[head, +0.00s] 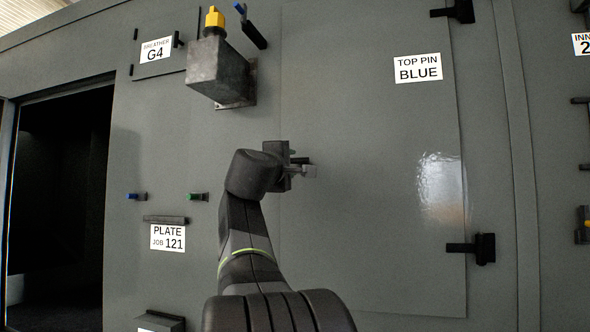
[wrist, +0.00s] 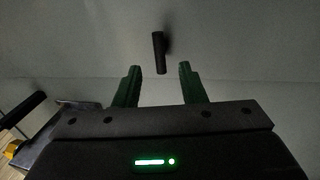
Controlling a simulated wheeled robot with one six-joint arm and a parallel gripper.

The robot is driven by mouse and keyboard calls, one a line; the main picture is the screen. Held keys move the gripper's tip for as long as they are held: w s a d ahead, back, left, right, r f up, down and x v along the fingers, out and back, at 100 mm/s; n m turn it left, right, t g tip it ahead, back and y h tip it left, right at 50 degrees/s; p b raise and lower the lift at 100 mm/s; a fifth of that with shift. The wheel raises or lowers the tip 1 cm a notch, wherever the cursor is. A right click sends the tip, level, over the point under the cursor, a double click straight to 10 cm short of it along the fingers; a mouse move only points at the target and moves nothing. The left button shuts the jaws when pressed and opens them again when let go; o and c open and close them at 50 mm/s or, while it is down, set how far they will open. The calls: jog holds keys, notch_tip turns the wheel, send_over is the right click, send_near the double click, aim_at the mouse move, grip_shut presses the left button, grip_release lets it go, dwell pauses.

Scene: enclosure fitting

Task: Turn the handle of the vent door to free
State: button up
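A large grey door panel (head: 360,220) has hinges on its right side and a label reading "TOP PIN BLUE" (head: 418,68). No label in view says vent. A short black handle (wrist: 159,52) stands out from the grey surface in the wrist view, lying lengthwise in line with my fingers. My gripper (wrist: 157,84) is open, with its two green fingers apart. The handle appears between and beyond the fingertips, with no contact visible. In the head view my gripper (head: 304,172) is by the door's left edge and my wrist hides much of that spot.
A grey metal box (head: 217,68) with a yellow top juts out above my gripper. A black lever with a blue tip (head: 250,26) is beside it. Small blue (head: 135,196) and green (head: 197,197) pegs stick out at left. A dark opening (head: 60,190) is at far left.

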aim_at(298, 161)
jog(key=b+v, duration=0.1)
jog(key=v, duration=0.6)
jog(key=shift+s, duration=0.25)
jog(key=shift+f, duration=0.1)
jog(key=p+x, duration=0.4)
jog(key=x, duration=1)
